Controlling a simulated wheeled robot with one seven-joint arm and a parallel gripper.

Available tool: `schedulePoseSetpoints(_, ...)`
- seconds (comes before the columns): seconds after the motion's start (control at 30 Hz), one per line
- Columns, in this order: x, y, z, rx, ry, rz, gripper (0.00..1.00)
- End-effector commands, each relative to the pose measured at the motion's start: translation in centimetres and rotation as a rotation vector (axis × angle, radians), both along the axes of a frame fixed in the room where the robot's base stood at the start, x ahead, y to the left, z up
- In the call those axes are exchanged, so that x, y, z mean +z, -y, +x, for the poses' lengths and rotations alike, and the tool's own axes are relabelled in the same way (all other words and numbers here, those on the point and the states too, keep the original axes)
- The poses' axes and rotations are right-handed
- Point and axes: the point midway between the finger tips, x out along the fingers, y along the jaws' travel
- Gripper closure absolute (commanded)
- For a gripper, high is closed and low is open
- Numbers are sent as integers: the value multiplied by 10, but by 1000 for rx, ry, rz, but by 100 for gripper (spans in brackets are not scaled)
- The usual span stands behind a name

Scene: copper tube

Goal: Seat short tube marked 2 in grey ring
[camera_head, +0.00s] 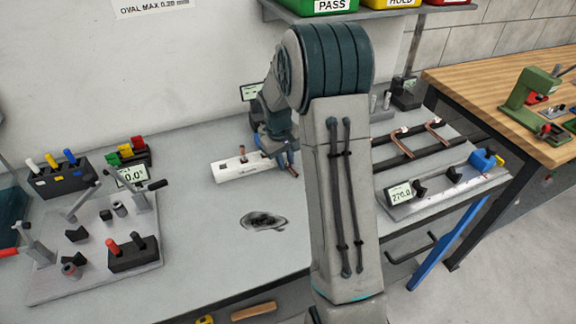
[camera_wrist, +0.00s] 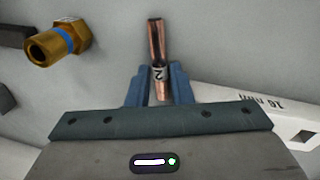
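My gripper (camera_wrist: 158,88) has blue fingers closed against the sides of a short copper tube (camera_wrist: 156,42) with a white label marked 2. The tube's open end points away from the palm, and its lower part lies between the fingers. In the head view my gripper (camera_head: 283,150) is above the back of the bench, by the right end of a white board (camera_head: 228,174). A copper end (camera_head: 292,170) shows just below it. A small grey ring-like part (camera_head: 70,268) sits on the left fixture plate; I cannot tell whether it is the grey ring.
The white board, marked 16 mm in the wrist view (camera_wrist: 270,103), lies near the gripper. A brass fitting (camera_wrist: 58,44) with a blue band is to the left. The fixture plate (camera_head: 95,285) has upright levers. A dark grey patch (camera_head: 263,220) lies mid-bench, with bare bench around it.

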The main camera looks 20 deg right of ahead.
Motion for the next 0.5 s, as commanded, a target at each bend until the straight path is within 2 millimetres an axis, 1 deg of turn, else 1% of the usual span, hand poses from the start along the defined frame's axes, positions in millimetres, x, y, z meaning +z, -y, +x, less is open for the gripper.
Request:
schedulePoseSetpoints(0.03, 0, 0, 0, 0, 0, 0, 80)
schedulePoseSetpoints(0.07, 0, 0, 0, 0, 0, 0, 83)
schedulePoseSetpoints(0.1, 0, 0, 0, 0, 0, 0, 94)
schedulePoseSetpoints(0.13, 0, 0, 0, 0, 0, 0, 100)
schedulePoseSetpoints(0.5, 2, 0, 0, 0, 2, -1, 100)
